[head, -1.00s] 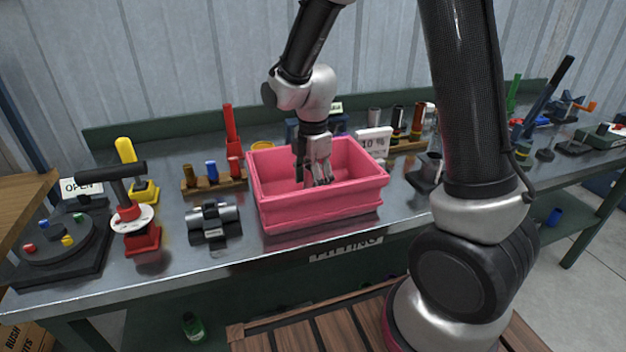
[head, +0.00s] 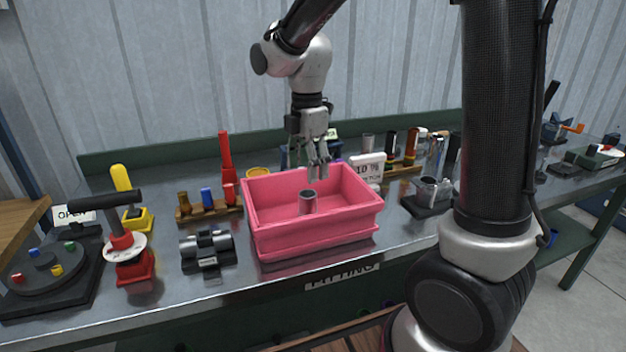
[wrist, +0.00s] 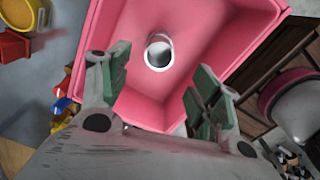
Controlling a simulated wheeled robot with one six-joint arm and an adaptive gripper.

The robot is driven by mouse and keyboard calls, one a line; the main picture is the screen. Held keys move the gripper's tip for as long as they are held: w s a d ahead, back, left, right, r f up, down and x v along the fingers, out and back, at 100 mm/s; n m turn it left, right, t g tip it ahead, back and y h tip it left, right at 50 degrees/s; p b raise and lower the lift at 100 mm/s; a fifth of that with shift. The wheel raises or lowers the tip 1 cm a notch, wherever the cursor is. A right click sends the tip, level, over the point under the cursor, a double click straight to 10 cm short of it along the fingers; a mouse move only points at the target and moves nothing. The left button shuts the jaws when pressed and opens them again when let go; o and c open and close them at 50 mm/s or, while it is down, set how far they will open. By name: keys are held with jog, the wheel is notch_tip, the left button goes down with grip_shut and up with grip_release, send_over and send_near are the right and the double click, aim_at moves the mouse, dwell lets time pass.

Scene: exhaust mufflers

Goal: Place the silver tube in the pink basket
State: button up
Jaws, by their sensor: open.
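The silver tube (head: 308,202) stands upright inside the pink basket (head: 318,236), on its floor near the middle. In the wrist view the tube (wrist: 158,53) shows its round open end between and beyond the fingers, with the basket (wrist: 210,22) around it. My gripper (head: 318,172) hangs above the tube over the back part of the basket. In the wrist view my gripper (wrist: 158,92) has its two green-padded fingers spread apart with nothing between the pads. The tube is apart from the fingers.
A rack with small coloured cylinders (head: 208,210) and a red lever tool (head: 128,250) stand left of the basket. A white sign (head: 366,168) is close behind its right side. A dark holder with a silver piece (head: 428,198) stands to the right.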

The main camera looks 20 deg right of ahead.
jog(key=shift+d+r, duration=0.1)
jog(key=shift+r, duration=0.2)
jog(key=s+d+r+m+t, duration=0.2)
jog(key=s+d+r+m, duration=0.2)
jog(key=s+d+m, duration=0.3)
jog(key=s+d+r+m+t, duration=0.2)
jog(key=s+d+m, duration=0.5)
jog(key=s+m, duration=0.6)
jog(key=shift+d+r+m, duration=0.35)
jog(key=shift+r+m, duration=0.15)
jog(key=shift+r, duration=0.35)
